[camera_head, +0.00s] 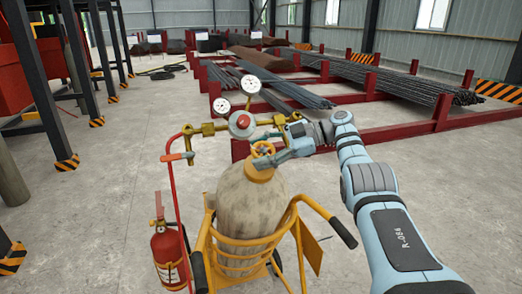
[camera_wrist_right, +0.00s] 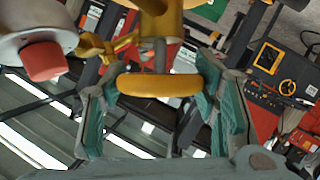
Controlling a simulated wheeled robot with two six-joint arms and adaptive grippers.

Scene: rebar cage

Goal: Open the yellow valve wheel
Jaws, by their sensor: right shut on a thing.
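The yellow valve wheel (camera_head: 262,149) sits on top of the tan gas cylinder (camera_head: 248,205), which stands upright in a yellow cart (camera_head: 236,240). My right gripper (camera_head: 272,149) reaches in from the right at the wheel, with its fingers on either side of it. In the right wrist view the wheel (camera_wrist_right: 158,85) lies edge-on between the two teal fingers, and the gripper is shut on it. The exact finger contact is hard to see. My left gripper is not in view.
A red hose (camera_head: 172,205) hangs on the left, above a red fire extinguisher (camera_head: 168,255). Red racks with steel bars (camera_head: 400,84) stand behind.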

